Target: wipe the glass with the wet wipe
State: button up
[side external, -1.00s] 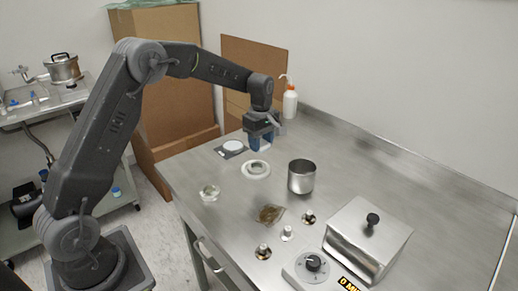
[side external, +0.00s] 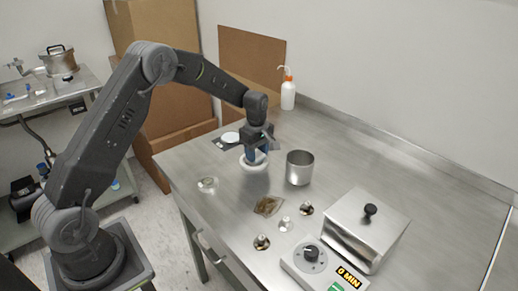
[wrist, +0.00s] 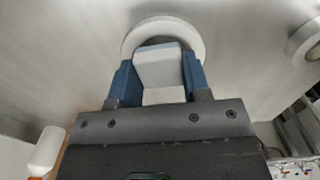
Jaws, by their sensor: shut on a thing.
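My gripper (side external: 256,160) has blue fingers and points down at a white ring (side external: 247,168) on the steel table. In the wrist view my gripper (wrist: 159,75) is shut on a white, block-like piece, apparently the wet wipe (wrist: 158,66). The white ring (wrist: 135,38) shows just beyond the fingertips, partly hidden by the wipe. I cannot tell whether the wipe touches it. A small clear, glass-like round piece (side external: 208,185) lies on the table left of the ring. I cannot tell which of these two is the glass.
A steel beaker (side external: 300,168) stands close right of my gripper. A dark plate with a white disc (side external: 230,137) lies behind. A brownish square (side external: 268,206), several small metal fittings and a lidded steel box (side external: 365,230) are nearer the front. A bottle (side external: 288,95) stands at the back.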

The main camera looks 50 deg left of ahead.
jog(key=shift+a, duration=1.3)
jog(key=shift+d, duration=2)
jog(key=shift+a+r, duration=0.1)
jog(key=shift+r, duration=3.95)
